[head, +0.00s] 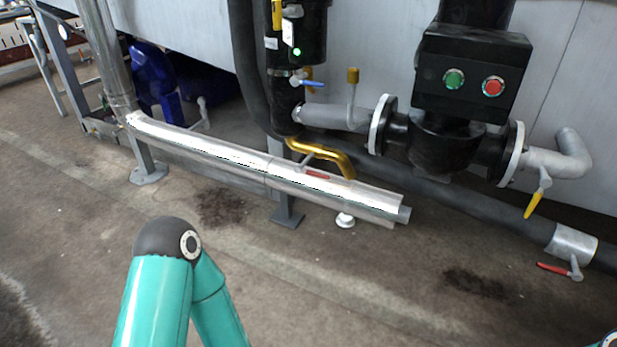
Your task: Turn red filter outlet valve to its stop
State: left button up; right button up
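A valve with a red lever handle (553,268) is at the lower right in the head view. It sits by a silver sleeve (573,243) on the dark pipe near the floor. The red lever points left, roughly level in the picture. Nothing touches it. Neither gripper is in view. Only a bent teal part of my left arm shows at the bottom left, and a small bit of my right arm at the bottom right corner.
A yellow-handled valve (534,202) hangs above, left of the red lever. A blue lever (310,83) is by the black filter housing. A black box (472,75) has green and red buttons. A silver pipe (225,155) crosses the left. The floor in front is clear.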

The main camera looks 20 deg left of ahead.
aim_at(298, 168)
jog(key=i, duration=0.95)
jog(key=u, duration=0.7)
